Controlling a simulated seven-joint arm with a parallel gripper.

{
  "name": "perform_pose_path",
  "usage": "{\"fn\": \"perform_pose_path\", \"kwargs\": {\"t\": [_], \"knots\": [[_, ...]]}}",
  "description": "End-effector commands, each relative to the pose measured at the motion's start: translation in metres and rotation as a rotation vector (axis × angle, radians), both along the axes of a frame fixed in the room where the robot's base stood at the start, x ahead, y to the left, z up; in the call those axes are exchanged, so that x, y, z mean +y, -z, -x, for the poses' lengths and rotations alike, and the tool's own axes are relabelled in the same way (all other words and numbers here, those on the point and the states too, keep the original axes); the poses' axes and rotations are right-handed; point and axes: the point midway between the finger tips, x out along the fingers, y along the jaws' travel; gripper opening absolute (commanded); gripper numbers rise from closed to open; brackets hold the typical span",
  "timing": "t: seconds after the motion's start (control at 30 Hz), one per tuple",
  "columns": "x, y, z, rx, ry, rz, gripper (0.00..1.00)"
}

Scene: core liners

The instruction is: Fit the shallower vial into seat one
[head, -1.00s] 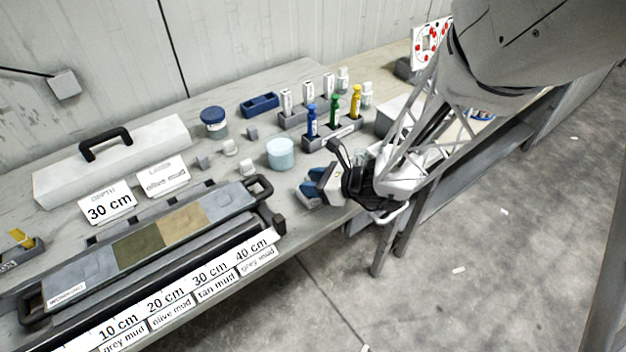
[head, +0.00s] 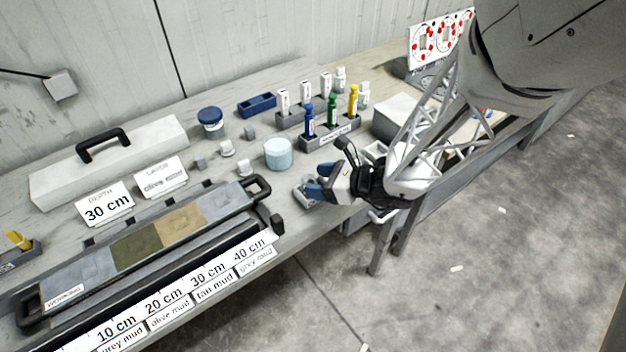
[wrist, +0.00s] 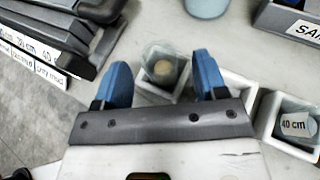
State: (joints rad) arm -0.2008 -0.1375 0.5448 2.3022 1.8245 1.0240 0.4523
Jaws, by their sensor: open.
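In the wrist view, a clear round vial (wrist: 161,68) with a tan fill stands in a pale square holder (wrist: 150,95). My gripper (wrist: 163,82) is open, with one blue finger on each side of the vial. I cannot see its label or whether the fingers touch it. Another vial (wrist: 297,124), labelled 40 cm, stands in a white holder at the right. An empty-looking white holder (wrist: 240,90) lies between them. In the head view my gripper (head: 320,180) is at the table's front edge and hides most of this area. Which holder is seat one is not readable.
A core tray (head: 150,240) with coloured mud sections and depth labels lies left. A pale blue cup (head: 278,153) and small caps stand behind my gripper. A rack (head: 331,138) of blue, green and yellow bottles is behind right. Cards (head: 106,205) read 30 cm and olive mud.

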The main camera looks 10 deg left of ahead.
Motion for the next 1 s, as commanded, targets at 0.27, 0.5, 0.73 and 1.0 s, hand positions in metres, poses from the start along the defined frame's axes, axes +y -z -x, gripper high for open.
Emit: {"fn": "perform_pose_path", "kwargs": {"t": [0.27, 0.5, 0.73, 1.0], "knots": [[-0.027, -0.011, 0.007, 0.0, 0.002, 0.0, 0.66], [-0.049, -0.021, 0.013, 0.001, 0.003, 0.0, 0.66], [-0.068, -0.029, 0.018, -0.001, 0.001, -0.001, 0.66], [-0.082, -0.035, 0.022, 0.002, 0.001, 0.0, 0.66]]}}
